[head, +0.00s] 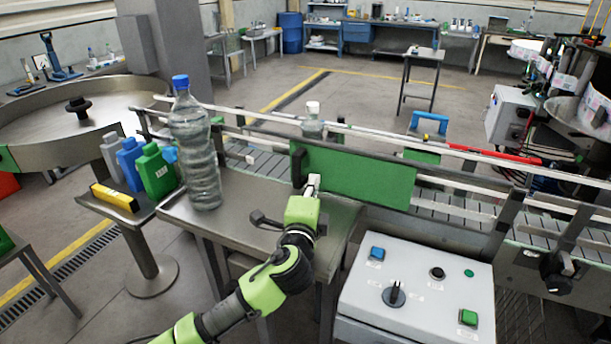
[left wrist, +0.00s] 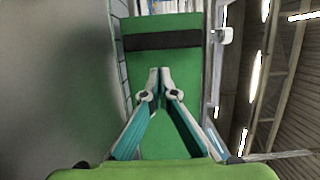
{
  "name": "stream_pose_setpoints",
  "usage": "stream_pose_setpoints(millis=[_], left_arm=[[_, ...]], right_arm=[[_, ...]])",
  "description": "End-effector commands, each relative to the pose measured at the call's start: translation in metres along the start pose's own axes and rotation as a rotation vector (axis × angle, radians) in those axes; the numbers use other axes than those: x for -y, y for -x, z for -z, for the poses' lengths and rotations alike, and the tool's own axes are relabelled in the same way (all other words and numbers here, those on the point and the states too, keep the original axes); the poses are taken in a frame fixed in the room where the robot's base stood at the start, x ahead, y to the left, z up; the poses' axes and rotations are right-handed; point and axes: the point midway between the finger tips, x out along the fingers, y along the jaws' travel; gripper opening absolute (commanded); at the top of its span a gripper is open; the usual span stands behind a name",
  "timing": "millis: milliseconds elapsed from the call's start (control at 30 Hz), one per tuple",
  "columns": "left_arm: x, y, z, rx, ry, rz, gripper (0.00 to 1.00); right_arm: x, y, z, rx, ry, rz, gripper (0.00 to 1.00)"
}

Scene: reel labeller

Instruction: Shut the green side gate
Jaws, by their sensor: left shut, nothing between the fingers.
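The green side gate (head: 365,182) is a flat upright panel along the near side of the conveyor, roughly in line with the near rail. A dark handle (head: 298,165) is at its left end. I cannot tell whether the gate is fully closed. My left gripper (head: 313,184) is shut and empty, in front of the gate's lower left part near the handle. In the left wrist view, the gate (left wrist: 160,72) fills the middle with its black strip (left wrist: 161,40) across it. The shut fingertips (left wrist: 159,72) point at the panel just below this strip; contact is unclear. My right gripper is out of view.
A large bottle with a blue cap (head: 196,150) stands on the steel side table (head: 240,205), left of my left arm. A control box (head: 415,285) with buttons stands at the front right. A smaller bottle (head: 312,125) is on the conveyor (head: 265,163) behind the gate.

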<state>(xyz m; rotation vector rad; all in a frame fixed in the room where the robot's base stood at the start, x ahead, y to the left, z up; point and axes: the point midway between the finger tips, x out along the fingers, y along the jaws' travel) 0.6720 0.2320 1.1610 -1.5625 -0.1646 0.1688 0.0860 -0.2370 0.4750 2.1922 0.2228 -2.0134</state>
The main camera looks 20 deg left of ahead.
Motion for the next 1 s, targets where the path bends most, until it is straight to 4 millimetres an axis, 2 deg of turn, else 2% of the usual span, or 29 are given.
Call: stream_pose_setpoints(millis=[33, 167, 567, 667, 767, 1000], left_arm=[[0.003, -0.001, -0.007, 0.000, -0.003, 0.000, 0.00], [0.001, -0.004, -0.016, -0.001, -0.001, 0.000, 0.00], [0.000, -0.004, -0.019, -0.002, 0.001, 0.001, 0.00], [-0.001, -0.006, -0.026, 0.001, -0.001, 0.000, 0.00], [-0.001, -0.011, -0.046, 0.004, -0.004, -0.001, 0.00], [-0.002, -0.027, -0.113, 0.005, -0.005, -0.001, 0.00]], right_arm=[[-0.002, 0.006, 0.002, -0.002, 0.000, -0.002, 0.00], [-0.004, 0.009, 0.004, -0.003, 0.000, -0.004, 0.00], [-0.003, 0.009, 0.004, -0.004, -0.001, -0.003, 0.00], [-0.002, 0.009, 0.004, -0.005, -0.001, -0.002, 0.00], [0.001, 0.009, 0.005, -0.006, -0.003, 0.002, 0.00], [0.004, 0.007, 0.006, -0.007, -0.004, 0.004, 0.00]])
